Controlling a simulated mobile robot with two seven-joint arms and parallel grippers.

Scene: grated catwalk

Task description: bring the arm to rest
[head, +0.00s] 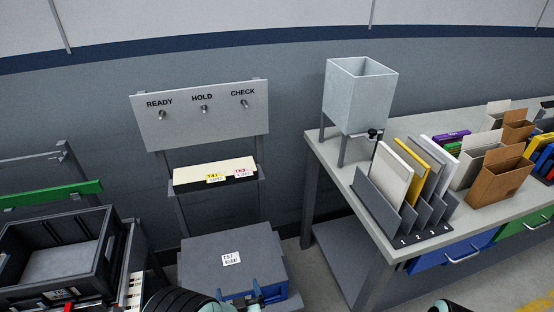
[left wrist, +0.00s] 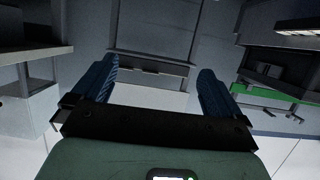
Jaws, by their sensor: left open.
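My left gripper (head: 240,298) shows at the bottom edge of the head view, in front of the grey case with a blue lower part (head: 232,262). In the left wrist view its two blue ribbed fingers (left wrist: 157,78) stand wide apart with nothing between them. Most of my left arm is cut off by the bottom of the head view. A small dark piece of my right arm shows at the bottom edge right of centre; its gripper is out of view.
A black bin (head: 62,262) stands at left by a green bar (head: 50,194). A board with READY, HOLD and CHECK pegs (head: 200,115) stands behind the case. At right, a workbench (head: 345,168) holds a grey hopper (head: 358,95), a slotted file rack (head: 385,208) and cardboard holders (head: 500,175).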

